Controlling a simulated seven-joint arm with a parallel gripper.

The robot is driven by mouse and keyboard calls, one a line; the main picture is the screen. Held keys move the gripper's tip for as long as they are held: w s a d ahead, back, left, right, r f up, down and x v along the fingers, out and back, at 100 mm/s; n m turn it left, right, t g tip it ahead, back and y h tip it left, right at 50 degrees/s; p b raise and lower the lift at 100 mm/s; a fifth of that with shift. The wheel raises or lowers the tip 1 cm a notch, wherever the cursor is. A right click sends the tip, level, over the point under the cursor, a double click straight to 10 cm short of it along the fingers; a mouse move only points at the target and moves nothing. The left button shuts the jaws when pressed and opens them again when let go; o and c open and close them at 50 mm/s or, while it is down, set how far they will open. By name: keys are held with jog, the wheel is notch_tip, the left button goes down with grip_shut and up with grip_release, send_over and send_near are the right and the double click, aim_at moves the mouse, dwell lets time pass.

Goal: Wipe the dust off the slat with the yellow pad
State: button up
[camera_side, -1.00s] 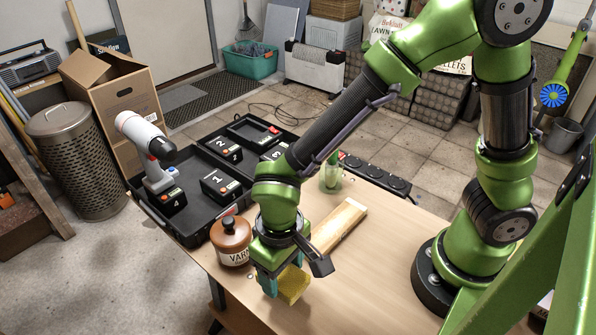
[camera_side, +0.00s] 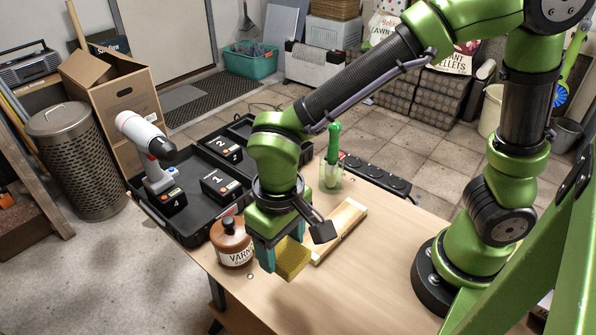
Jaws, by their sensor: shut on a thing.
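My gripper (camera_side: 279,256) is shut on the yellow pad (camera_side: 293,258). It holds the pad at the near left end of the slat, seemingly a little above the table. The slat (camera_side: 343,226) is a pale wooden strip lying on the table, running from near the pad up to the right. Part of its near end is hidden behind my gripper and the pad. I cannot tell whether the pad touches the slat. Dust on the slat is too small to make out clearly.
A brown varnish jar (camera_side: 232,242) stands close to the left of my gripper. A glass with a green-handled tool (camera_side: 332,172) and a power strip (camera_side: 376,178) stand beyond the slat. The front table area is clear.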

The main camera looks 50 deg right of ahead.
jog(key=w+d+m, duration=0.1)
jog(key=d+m, duration=0.8)
jog(key=d, duration=0.3)
jog(key=shift+a+f, duration=0.15)
jog(key=shift+f, duration=1.45)
jog(key=shift+a+f, duration=0.1)
jog(key=shift+f, duration=1.45)
jog(key=shift+d+f, duration=0.15)
jog(key=shift+f, duration=0.8)
jog(key=shift+w+d+r, duration=0.1)
jog(key=shift+d, duration=0.75)
jog(key=shift+s+d, duration=0.2)
jog(key=shift+d, duration=4.5)
jog(key=shift+w+a, duration=0.2)
jog(key=shift+a, duration=5.65)
notch_tip(320, 180, up, 8)
jog(key=shift+d, duration=0.15)
